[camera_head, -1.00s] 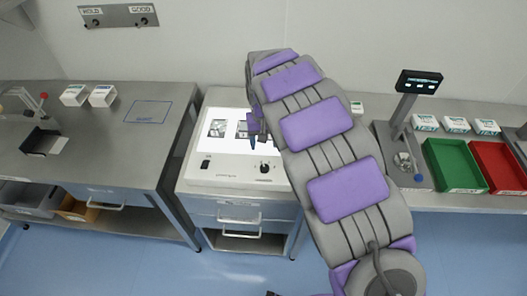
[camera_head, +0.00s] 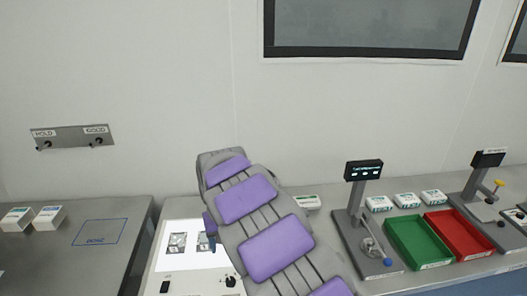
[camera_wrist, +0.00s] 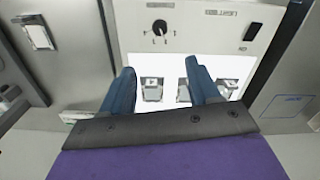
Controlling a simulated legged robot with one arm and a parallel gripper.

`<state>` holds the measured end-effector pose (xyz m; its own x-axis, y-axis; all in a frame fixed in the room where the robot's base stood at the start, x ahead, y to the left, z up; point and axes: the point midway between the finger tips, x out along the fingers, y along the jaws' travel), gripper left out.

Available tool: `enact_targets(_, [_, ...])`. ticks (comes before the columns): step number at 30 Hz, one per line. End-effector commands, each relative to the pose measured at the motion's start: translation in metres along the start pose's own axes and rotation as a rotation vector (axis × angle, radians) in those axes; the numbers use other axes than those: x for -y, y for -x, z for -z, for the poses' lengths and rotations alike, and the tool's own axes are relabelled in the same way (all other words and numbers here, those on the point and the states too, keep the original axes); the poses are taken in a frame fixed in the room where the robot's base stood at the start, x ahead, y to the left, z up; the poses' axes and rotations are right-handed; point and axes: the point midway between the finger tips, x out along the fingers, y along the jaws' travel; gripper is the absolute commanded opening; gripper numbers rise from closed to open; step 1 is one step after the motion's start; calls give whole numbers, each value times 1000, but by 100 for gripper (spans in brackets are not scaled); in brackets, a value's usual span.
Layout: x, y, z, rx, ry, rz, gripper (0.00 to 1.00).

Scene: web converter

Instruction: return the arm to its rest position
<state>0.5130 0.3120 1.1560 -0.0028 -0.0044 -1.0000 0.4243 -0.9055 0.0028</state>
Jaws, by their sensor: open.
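My purple-and-grey arm (camera_head: 262,235) reaches out over a white light box (camera_head: 195,286) in the head view. My gripper is mostly hidden there behind the arm. In the wrist view my gripper (camera_wrist: 160,72) shows two blue fingers spread apart with nothing held between them. The fingers are above the lit panel (camera_wrist: 170,122), where several small dark-and-white pieces lie. I cannot tell how high the fingertips are above it.
A grey bench (camera_head: 60,265) with a blue outlined square is on the left. On the right bench are a green tray (camera_head: 420,242), a red tray (camera_head: 462,235), a stand with a display (camera_head: 364,171) and small white boxes. A hook plate (camera_head: 72,137) is on the wall.

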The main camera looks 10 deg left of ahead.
Motion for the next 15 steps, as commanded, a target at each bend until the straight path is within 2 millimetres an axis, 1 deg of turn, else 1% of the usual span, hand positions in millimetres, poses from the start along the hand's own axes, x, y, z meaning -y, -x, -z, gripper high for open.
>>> enact_targets(2, [-11,5,-6,0,-19,-6,61])
enact_targets(5, [-36,18,-22,-1,-62,-20,61])
enact_targets(8, [-69,32,-49,6,-123,-32,61])
enact_targets(9, [-82,37,-62,13,-148,-37,61])
enact_targets(11, [-99,45,-82,16,-184,-42,61])
enact_targets(12, [-110,48,-96,23,-207,-44,61])
enact_targets(14, [-123,55,-117,29,-239,-45,61])
enact_targets(15, [-131,57,-131,35,-260,-45,61])
